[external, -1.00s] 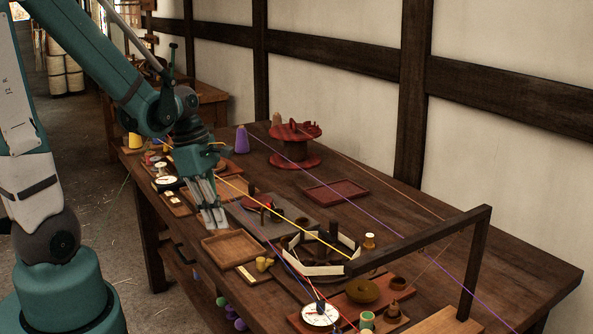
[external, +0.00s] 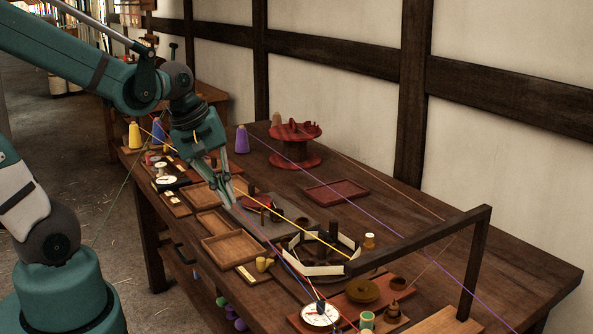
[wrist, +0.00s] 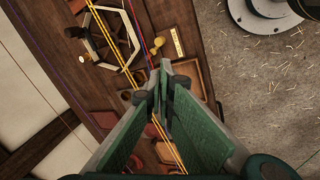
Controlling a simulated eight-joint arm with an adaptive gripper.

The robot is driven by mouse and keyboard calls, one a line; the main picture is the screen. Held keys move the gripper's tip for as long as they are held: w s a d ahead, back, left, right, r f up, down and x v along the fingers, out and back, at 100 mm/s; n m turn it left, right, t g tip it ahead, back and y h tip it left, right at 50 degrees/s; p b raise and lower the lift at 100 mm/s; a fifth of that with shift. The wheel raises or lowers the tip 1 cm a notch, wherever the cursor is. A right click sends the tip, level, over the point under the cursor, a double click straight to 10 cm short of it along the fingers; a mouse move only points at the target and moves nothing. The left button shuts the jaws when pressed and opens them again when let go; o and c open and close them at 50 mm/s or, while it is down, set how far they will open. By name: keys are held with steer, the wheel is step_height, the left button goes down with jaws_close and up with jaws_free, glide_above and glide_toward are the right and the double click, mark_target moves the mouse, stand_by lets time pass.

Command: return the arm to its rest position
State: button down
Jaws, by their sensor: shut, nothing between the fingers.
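My gripper (external: 230,205) is above the left-middle part of the wooden table (external: 345,186), by the grey block and the small wooden trays. Its fingers point down and to the right, and nothing is held. In the wrist view its fingers (wrist: 168,75) come together at the tips, with yellow, red and blue strands passing close by them. I cannot tell whether the strands touch the fingers. My arm reaches over the table from the left.
Stretched strands cross above the table to a dark wooden frame (external: 480,255). A white-sided ring (external: 310,270) and a dial (external: 320,315) stand near the front. A red spool (external: 296,145) and a red tray (external: 336,190) stand farther back.

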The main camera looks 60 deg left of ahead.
steer(key=s+d+r+m+t, duration=0.1)
steer(key=d+r+m+t, duration=0.2)
steer(key=r+m, duration=0.6)
steer(key=shift+d+m+y, duration=0.3)
steer(key=shift+d+m, duration=0.85)
steer(key=shift+m, duration=1.15)
steer(key=c, duration=3.1)
jaws_free()
steer(key=shift+c, duration=0.2)
steer(key=o, duration=1.8)
steer(key=shift+c, duration=0.2)
steer(key=o, duration=1.1)
steer(key=shift+w+d+r+g+p, duration=0.35)
steer(key=shift+w+d+p, duration=0.2)
steer(key=shift+p, duration=0.2)
steer(key=shift+o, duration=1.4)
steer(key=w+d+r+g+p, duration=0.2)
steer(key=w+d+p, duration=0.3)
steer(key=d+p, duration=0.2)
steer(key=shift+w+d+g+h+p, duration=0.35)
steer(key=shift+d+h, duration=0.05)
steer(key=shift+d, duration=0.15)
steer(key=w+d+f+g+p, duration=0.1)
steer(key=d+f+g+p, duration=0.1)
steer(key=d+p, duration=0.2)
steer(key=w+d+f+g+p, duration=0.1)
steer(key=d+f+p, duration=0.1)
steer(key=d+p, duration=0.3)
steer(key=shift+w+d+g+y, duration=0.4)
steer(key=shift+d, duration=1.15)
